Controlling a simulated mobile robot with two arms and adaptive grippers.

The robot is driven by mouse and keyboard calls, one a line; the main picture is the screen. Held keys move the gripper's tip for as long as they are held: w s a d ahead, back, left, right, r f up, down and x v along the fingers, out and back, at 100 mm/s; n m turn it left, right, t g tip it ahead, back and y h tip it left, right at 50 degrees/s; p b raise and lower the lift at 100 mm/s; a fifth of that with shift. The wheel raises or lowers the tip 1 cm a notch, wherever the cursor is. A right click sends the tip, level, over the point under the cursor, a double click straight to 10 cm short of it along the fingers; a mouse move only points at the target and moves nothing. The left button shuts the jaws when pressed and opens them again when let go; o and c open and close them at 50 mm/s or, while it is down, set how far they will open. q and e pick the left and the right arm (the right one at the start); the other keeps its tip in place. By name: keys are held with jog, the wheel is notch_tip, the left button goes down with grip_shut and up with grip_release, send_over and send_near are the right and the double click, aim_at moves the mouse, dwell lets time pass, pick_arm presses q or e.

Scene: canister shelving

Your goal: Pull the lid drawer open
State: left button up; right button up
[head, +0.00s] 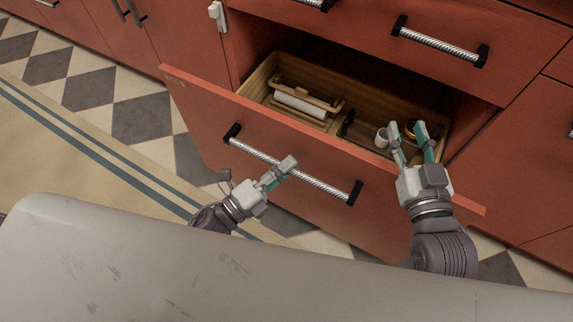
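The open drawer is orange-red with a wooden inside; its front panel (230,118) stands out from the cabinet. Its long metal handle (320,183) has black end mounts. My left gripper (285,168) is at the middle of this handle, its fingers overlapping the bar; whether it grips the bar cannot be told. No lid can be made out clearly inside.
A wooden holder with a white roll (299,104) lies in the drawer's left part. A closed drawer with a metal handle (440,45) is above. Cabinets stand on both sides. A beige striped rug (60,150) lies on the checkered floor at left. A white surface fills the front.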

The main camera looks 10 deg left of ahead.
pick_arm(q)
jog(key=shift+o, duration=1.3)
jog(key=v, duration=1.2)
